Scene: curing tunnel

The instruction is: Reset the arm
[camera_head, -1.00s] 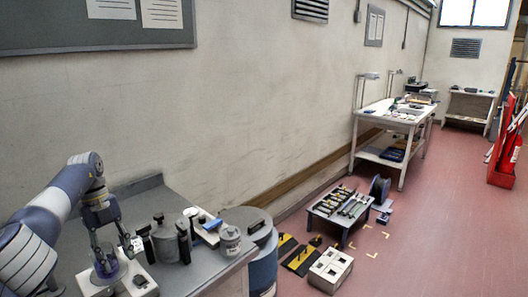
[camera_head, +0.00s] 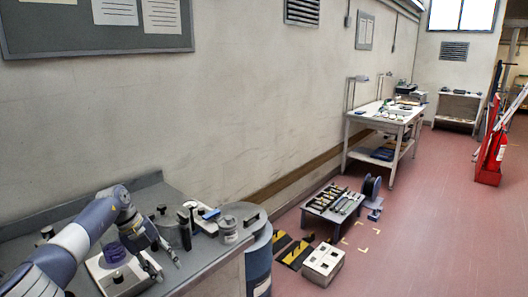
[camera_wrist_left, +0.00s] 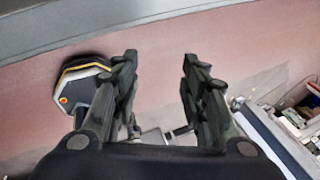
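My left arm comes in from the left in the head view, over a grey bench (camera_head: 210,262). My left gripper (camera_head: 168,268) is at the bench's front right part, beside a pale boxy device with a dark purple round part (camera_head: 115,253). In the left wrist view the two dark fingers of my left gripper (camera_wrist_left: 160,60) stand well apart with nothing between them. Below and beyond them I see pinkish floor and a grey edge. My right gripper is in neither view.
A grey canister (camera_head: 228,230) and dark holders (camera_head: 185,228) stand on the bench close to the gripper. Right of the bench are a blue drum (camera_head: 258,262), a white block (camera_head: 323,262) and a low table (camera_head: 333,202).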

